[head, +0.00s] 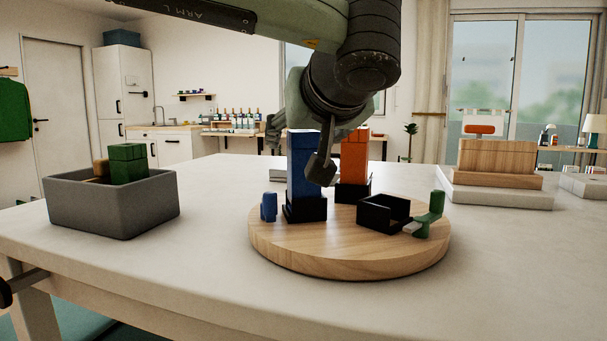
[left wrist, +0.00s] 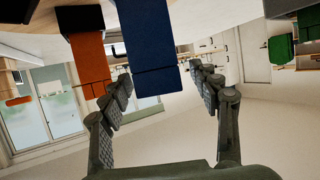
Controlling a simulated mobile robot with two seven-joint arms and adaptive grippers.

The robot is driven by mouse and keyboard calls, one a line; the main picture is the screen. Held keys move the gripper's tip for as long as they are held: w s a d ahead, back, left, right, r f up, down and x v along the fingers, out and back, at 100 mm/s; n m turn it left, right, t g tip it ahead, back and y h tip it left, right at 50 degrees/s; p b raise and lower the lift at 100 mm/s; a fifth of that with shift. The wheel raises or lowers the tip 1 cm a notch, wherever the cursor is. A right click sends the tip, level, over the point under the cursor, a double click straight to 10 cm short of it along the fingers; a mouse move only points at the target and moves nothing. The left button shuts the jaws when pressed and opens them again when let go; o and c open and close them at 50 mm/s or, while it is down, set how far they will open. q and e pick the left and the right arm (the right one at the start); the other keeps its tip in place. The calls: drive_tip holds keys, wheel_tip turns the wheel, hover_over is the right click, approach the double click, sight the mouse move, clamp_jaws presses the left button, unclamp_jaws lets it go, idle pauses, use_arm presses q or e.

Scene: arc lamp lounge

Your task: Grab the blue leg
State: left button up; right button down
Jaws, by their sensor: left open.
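The blue leg (head: 304,170) is a tall upright block standing in a black socket on a round wooden board (head: 300,255). In the left wrist view the blue leg (left wrist: 147,40) hangs from the top of the picture, its free end between my fingertips. My left gripper (head: 310,155) comes from above and is open; one finger crosses in front of the leg in the head view. In the left wrist view the gripper (left wrist: 160,78) has a finger on each side of the leg, with contact not clear. My right gripper is out of view.
An orange leg (head: 354,160) stands in a black socket close behind and right; it also shows in the left wrist view (left wrist: 88,60). An empty black socket (head: 384,214), a green piece (head: 433,212) and a small blue piece (head: 269,206) share the board. A grey bin (head: 125,208) holds green blocks.

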use_arm(q)
drive_tip(key=shift+c, duration=0.5)
clamp_jaws()
drive_tip(key=shift+r, duration=0.1)
